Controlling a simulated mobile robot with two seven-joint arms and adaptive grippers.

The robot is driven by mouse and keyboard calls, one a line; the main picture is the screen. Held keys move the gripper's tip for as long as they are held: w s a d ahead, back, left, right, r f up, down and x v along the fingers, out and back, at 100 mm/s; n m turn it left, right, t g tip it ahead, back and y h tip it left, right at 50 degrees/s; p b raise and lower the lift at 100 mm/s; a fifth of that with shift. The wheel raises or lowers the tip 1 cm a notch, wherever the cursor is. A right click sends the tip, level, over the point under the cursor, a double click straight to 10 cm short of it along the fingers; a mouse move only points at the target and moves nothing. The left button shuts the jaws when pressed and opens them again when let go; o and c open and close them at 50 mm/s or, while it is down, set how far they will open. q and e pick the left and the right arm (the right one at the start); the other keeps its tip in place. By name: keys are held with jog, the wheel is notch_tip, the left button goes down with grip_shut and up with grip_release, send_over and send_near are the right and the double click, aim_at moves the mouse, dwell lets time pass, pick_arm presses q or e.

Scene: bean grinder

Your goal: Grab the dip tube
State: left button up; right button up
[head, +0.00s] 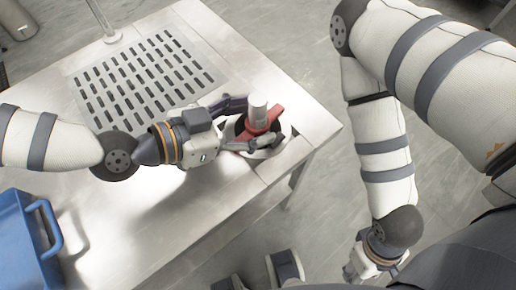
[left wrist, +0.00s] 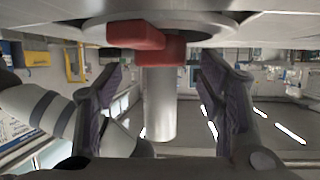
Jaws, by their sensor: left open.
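The dip tube appears to be the pale grey cylinder (head: 258,107) standing upright by a red part (head: 271,117) at the table's right corner. In the left wrist view, which looks upside down, the cylinder (left wrist: 160,110) hangs from the red part (left wrist: 137,34). My left gripper (head: 254,122) is open, with one dark finger on each side of the cylinder. In the left wrist view a gap shows between the cylinder and each finger of the left gripper (left wrist: 160,88). My right gripper (head: 368,266) hangs low beside the table, its fingers too small to judge.
The metal table (head: 145,225) has a slotted grate (head: 146,75) behind my left arm. A round base (head: 283,130) lies under the red part, close to the table's right edge. A blue container (head: 22,240) with a handle stands at lower left.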

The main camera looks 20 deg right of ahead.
pick_arm(q)
grip_shut()
